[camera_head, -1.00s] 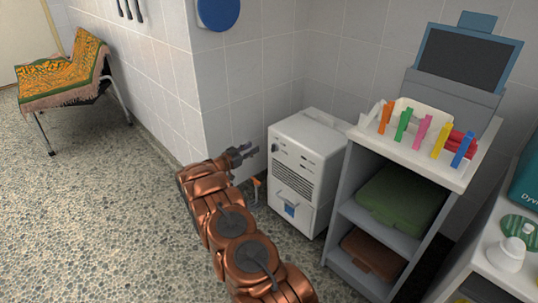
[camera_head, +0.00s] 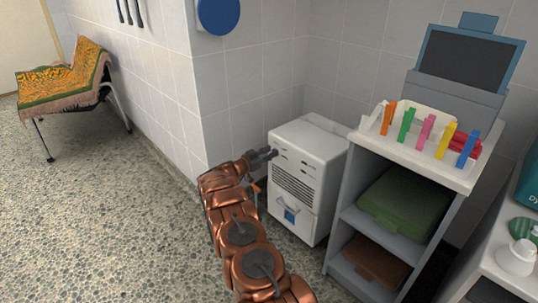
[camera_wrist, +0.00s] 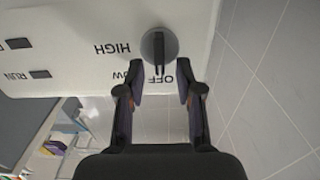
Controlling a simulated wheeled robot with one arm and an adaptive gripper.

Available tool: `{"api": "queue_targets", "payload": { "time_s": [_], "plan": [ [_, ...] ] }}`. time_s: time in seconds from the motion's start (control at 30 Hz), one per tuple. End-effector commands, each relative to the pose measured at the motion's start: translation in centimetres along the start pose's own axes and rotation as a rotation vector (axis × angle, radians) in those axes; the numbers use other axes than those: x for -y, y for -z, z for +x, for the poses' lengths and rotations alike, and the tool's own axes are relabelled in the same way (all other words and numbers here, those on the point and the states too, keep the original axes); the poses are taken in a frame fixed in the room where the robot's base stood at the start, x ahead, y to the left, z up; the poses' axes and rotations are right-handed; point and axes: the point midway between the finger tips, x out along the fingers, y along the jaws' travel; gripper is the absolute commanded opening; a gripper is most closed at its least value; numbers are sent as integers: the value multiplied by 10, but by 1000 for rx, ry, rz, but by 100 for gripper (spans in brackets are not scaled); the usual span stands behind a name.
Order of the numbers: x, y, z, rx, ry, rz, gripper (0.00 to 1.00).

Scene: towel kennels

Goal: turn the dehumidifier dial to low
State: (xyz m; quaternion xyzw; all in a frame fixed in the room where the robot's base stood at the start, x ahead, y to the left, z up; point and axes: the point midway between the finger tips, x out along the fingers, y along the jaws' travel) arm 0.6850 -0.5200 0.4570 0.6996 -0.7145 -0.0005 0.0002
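The white dehumidifier (camera_head: 318,165) stands on the floor against the tiled wall. In the wrist view its panel (camera_wrist: 75,70) appears upside down, with a round grey dial (camera_wrist: 159,46). The dial's dark bar lies toward the OFF label. HIGH is printed to the left, and LOW is partly covered by a finger. My gripper (camera_wrist: 162,80) is open, its two fingertips apart on either side of the OFF label, just short of the dial. I cannot tell whether they touch the panel. In the head view my gripper (camera_head: 268,154) is at the panel's upper left, covering the dial.
A grey shelf unit (camera_head: 343,215) stands close on the right of the dehumidifier, with coloured clothes pegs (camera_head: 427,130) on top. A tiled wall corner (camera_head: 200,110) is behind my arm on the left. A bench with a patterned towel (camera_head: 68,75) is far left; open floor lies between.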

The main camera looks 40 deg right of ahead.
Motion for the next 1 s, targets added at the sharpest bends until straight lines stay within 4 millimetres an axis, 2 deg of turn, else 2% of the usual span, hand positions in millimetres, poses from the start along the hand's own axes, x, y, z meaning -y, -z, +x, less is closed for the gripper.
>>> {"api": "queue_targets", "payload": {
  "time_s": [0.2, 0.53, 1.0],
  "plan": [
    [0, 0, 0, 0, 0, 0, 35],
    [0, 0, 0, -1, 0, 0, 1],
    [0, 1, 0, -1, 0, 17, 0]
  ]
}}
